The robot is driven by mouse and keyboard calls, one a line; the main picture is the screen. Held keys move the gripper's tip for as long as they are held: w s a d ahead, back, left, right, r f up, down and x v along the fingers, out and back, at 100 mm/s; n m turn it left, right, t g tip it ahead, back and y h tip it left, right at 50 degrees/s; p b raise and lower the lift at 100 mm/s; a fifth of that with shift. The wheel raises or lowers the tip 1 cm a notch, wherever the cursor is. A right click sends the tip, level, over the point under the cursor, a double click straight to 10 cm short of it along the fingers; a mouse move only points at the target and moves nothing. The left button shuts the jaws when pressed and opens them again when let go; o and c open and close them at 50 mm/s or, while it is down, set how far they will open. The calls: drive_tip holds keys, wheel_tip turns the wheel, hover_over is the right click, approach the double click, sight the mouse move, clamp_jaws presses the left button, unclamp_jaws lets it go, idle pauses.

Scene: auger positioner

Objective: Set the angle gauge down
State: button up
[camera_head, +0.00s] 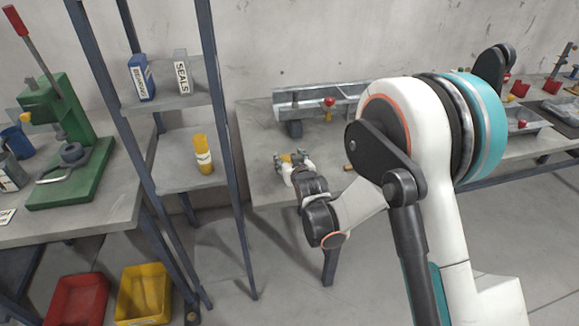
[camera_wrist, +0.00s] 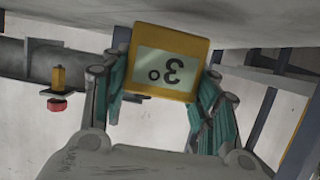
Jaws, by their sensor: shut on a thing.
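The angle gauge (camera_wrist: 165,62) is a yellow box with a pale display, which reads upside down as a 3 with a degree mark in the wrist view. My gripper (camera_wrist: 163,80) is shut on it, with a teal-padded finger on each side. In the head view my gripper (camera_head: 291,160) is above the left part of the grey bench (camera_head: 262,128), and only a small bit of the gauge's yellow (camera_head: 286,158) shows between the fingers. I cannot tell whether the gauge touches the bench top.
A metal trough (camera_head: 310,98) with a red knob (camera_head: 329,103) stands at the back of the bench. A small brown piece (camera_head: 348,168) lies right of my gripper. Bare bench top lies around my gripper.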

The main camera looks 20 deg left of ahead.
drive_tip(key=shift+f, duration=0.95)
drive_tip(key=shift+f+b, duration=0.2)
drive_tip(key=shift+b, duration=0.1)
drive_tip(key=o, duration=1.2)
drive_tip(key=shift+r, duration=0.1)
drive_tip(key=shift+r, duration=0.1)
drive_tip(key=shift+s+d+r+p, duration=0.1)
drive_tip(key=shift+s+p, duration=0.05)
drive_tip(key=shift+p, duration=0.15)
drive_tip(key=p+v, duration=0.2)
drive_tip(key=v, duration=0.9)
drive_tip(key=shift+s, duration=0.35)
drive_tip(key=shift+d, duration=0.1)
